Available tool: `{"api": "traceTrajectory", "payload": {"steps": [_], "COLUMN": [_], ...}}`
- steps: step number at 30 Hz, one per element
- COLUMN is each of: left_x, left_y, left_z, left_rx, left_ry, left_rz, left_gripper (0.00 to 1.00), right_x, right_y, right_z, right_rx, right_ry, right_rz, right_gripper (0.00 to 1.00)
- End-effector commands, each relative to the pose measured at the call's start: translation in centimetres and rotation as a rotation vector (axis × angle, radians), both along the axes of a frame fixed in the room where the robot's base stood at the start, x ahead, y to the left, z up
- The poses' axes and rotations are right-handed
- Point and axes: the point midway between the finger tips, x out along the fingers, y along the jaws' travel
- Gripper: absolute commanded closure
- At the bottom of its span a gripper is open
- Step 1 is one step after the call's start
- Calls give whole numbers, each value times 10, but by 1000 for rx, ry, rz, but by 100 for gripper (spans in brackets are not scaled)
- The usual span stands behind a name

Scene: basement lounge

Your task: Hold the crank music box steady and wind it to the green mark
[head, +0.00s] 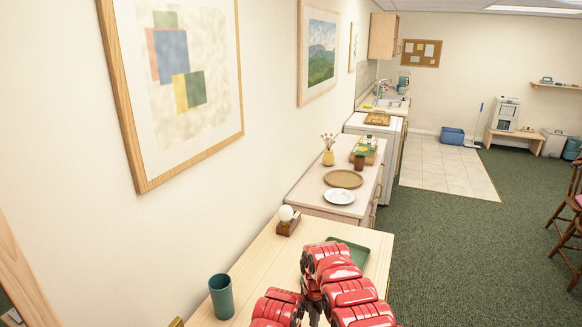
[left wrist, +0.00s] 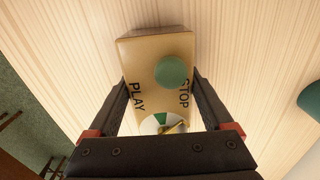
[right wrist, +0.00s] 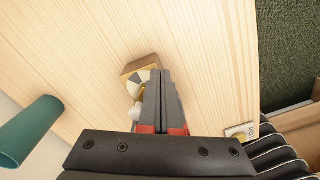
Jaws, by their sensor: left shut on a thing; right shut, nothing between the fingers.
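In the right wrist view the box (right wrist: 136,68) is partly hidden by my right gripper (right wrist: 160,74), which is shut and empty beside the dial and a brass part with a whitish knob (right wrist: 134,112). My arms hide the box in the head view.
A teal cup (head: 221,297) stands at the table's near left. A wooden block with a white ball (head: 287,216) stands by the wall, and a green tray (head: 355,252) lies at the right. Bare tabletop (head: 250,262) lies between cup and block.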

Motion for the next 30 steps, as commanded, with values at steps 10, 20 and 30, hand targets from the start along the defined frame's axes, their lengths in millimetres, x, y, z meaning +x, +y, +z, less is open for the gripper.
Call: {"api": "traceTrajectory", "payload": {"steps": [10,20,30], "left_x": [0,0,0], "left_y": [0,0,0], "left_z": [0,0,0], "left_rx": [0,0,0], "left_ry": [-1,-1,-1], "left_rz": [0,0,0], "left_gripper": [97,97,97], "right_x": [2,0,3], "right_y": [-1,-1,-5], "right_z": [37,60,71], "right_rx": [1,1,0], "right_ry": [-8,-1,-3], "right_rz": [-1,-2,-1], "right_gripper": [100,100,100]}}
